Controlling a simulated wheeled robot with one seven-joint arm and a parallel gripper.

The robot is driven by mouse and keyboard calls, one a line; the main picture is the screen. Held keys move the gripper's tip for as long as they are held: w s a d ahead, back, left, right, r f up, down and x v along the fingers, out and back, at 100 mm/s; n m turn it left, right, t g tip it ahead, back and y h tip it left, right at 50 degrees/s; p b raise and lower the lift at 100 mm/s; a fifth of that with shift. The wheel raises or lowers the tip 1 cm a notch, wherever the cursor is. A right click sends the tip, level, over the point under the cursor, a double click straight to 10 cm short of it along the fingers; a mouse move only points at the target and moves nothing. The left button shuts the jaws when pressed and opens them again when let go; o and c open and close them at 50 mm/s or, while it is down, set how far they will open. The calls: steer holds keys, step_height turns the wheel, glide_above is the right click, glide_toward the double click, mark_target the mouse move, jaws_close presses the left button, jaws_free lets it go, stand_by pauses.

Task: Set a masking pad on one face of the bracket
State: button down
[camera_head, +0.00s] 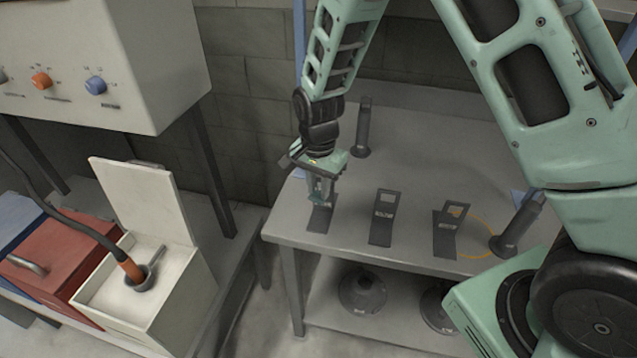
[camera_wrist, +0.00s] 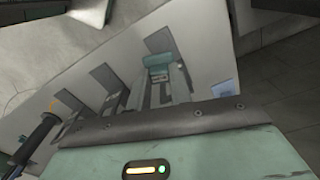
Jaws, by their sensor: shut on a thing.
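Three dark angled brackets stand in a row on the grey table: a left one (camera_head: 320,218), a middle one (camera_head: 381,217) and a right one (camera_head: 446,232). My gripper (camera_head: 319,196) is at the left bracket, pointing down, and covers its upper part. In the wrist view my gripper (camera_wrist: 158,78) is shut on a small teal piece (camera_wrist: 158,61), which looks like the masking pad, in front of the left bracket (camera_wrist: 159,41). I cannot tell whether the pad touches the bracket face.
Dark posts stand on the table, one behind my gripper (camera_head: 363,128) and one at the right (camera_head: 517,224), beside an orange hoop (camera_head: 462,252). A blue patch (camera_wrist: 225,89) lies near the table's left end. An open white box (camera_head: 170,290) stands at left, below a control panel (camera_head: 110,60).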

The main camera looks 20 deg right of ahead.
steer(key=shift+f+b, duration=3.75)
steer(key=shift+f, duration=1.25)
steer(key=shift+f, duration=0.2)
steer(key=c, duration=1.2)
jaws_free()
